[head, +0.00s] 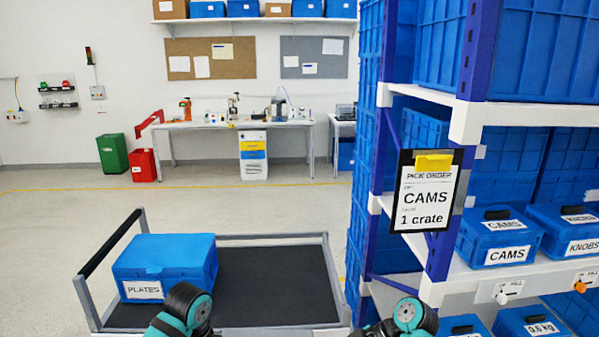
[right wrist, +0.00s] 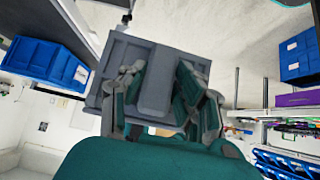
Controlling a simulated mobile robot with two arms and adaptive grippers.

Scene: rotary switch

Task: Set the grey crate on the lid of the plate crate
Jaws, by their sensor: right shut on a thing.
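The plate crate (head: 165,260) is a blue lidded crate with a white PLATES label. It stands at the left of the cart in the head view, and the top of its lid is bare. The grey crate (right wrist: 119,58) shows only in the right wrist view. My right gripper (right wrist: 158,78) has its fingers on either side of a grey part of it and is shut on it. The fingers and my wrist hide part of the crate. The head view shows only teal and black arm joints of mine at the bottom edge; my left gripper is out of sight.
The cart (head: 270,268) has a free dark deck right of the plate crate and a raised handle at left. A shelf rack (head: 470,110) with blue crates stands close at right, bearing an order sign (head: 426,192). Another blue crate (right wrist: 40,62) shows in the wrist view.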

